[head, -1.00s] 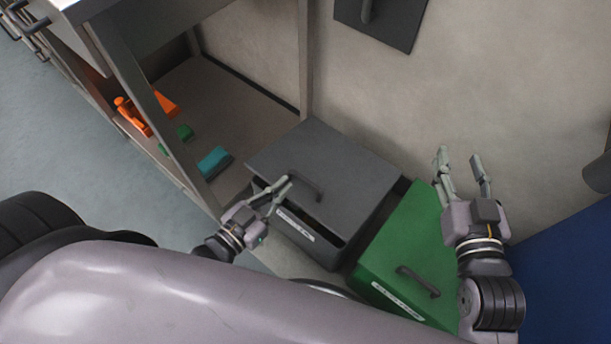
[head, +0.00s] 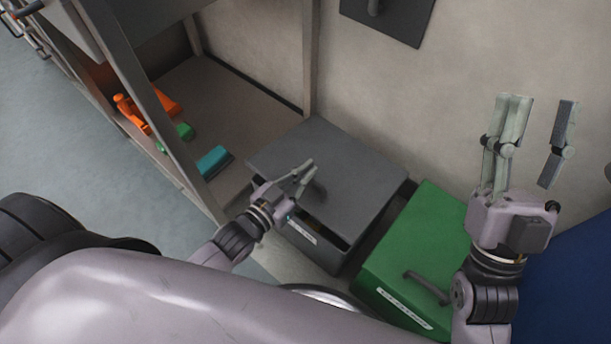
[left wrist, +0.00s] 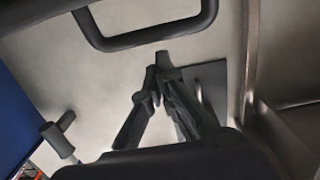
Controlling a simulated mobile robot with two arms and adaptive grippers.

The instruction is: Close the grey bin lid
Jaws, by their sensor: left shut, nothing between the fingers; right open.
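The grey bin (head: 308,255) stands against the wall. Its grey lid (head: 350,165) sits raised at the front, with a dark gap between lid and bin body. My left gripper (head: 308,168) is shut and empty, in front of or over the lid beside its handle (head: 317,195), which it partly hides; I cannot tell whether they touch. In the left wrist view its fingers (left wrist: 160,62) are together, with a dark looped bar (left wrist: 150,40) above them. My right gripper (head: 542,103) is open and empty, above and right of the green bin.
A green bin (head: 420,240) with a closed lid stands right of the grey bin. A blue surface (head: 575,270) is at far right. A metal frame post (head: 310,60) rises behind the bin. Orange (head: 130,113) and teal (head: 214,161) items lie left. A dark plate (left wrist: 208,90) is on the wall.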

